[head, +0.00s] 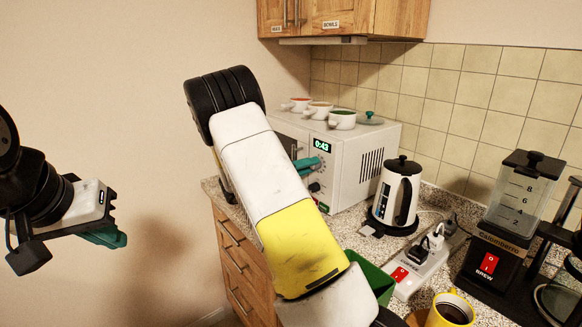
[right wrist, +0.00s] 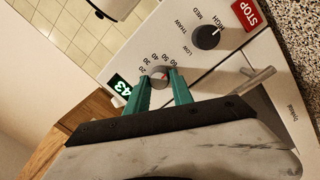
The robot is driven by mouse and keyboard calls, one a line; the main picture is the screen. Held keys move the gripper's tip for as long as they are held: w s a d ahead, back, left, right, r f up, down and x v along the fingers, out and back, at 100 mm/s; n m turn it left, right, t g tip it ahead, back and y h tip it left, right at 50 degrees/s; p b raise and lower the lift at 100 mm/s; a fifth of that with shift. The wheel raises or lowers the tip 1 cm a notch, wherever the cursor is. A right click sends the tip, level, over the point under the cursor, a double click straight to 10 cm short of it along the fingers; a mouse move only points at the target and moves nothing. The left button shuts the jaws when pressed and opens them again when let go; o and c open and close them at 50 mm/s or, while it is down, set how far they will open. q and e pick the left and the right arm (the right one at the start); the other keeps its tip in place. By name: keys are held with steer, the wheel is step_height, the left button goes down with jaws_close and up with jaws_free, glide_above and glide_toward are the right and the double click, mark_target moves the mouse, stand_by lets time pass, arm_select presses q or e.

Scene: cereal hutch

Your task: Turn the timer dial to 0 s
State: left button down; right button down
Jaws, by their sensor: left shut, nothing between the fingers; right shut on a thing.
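The white microwave (head: 366,170) stands on the counter, its green display (head: 322,146) reading 0:43. In the right wrist view the display (right wrist: 120,86) is partly cut off by my gripper, with "43" showing. The round timer dial (right wrist: 157,72) has numbers around it and a red mark. My right gripper (right wrist: 161,82) has its green fingers on either side of the dial, shut on it. In the head view the right gripper (head: 308,166) is at the microwave's front, the dial hidden. My left gripper (head: 112,238) is shut and empty, in the air at far left.
A power knob (right wrist: 206,37) and red STOP button (right wrist: 250,13) are near the dial. Bowls (head: 342,119) stand on the microwave. A kettle (head: 396,194), power strip (head: 420,265), coffee maker (head: 507,220) and yellow mug (head: 451,310) are to the right.

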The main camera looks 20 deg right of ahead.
steer(key=m+t, duration=0.1)
steer(key=m, duration=1)
steer(key=m+t, duration=0.1)
steer(key=m, duration=1.1)
steer(key=m+y, duration=0.1)
steer(key=m, duration=1.1)
steer(key=shift+s+d+f+t, duration=0.1)
steer(key=shift+s+f+t, duration=0.05)
steer(key=shift+s+t, duration=0.25)
steer(key=c, duration=1.1)
jaws_free()
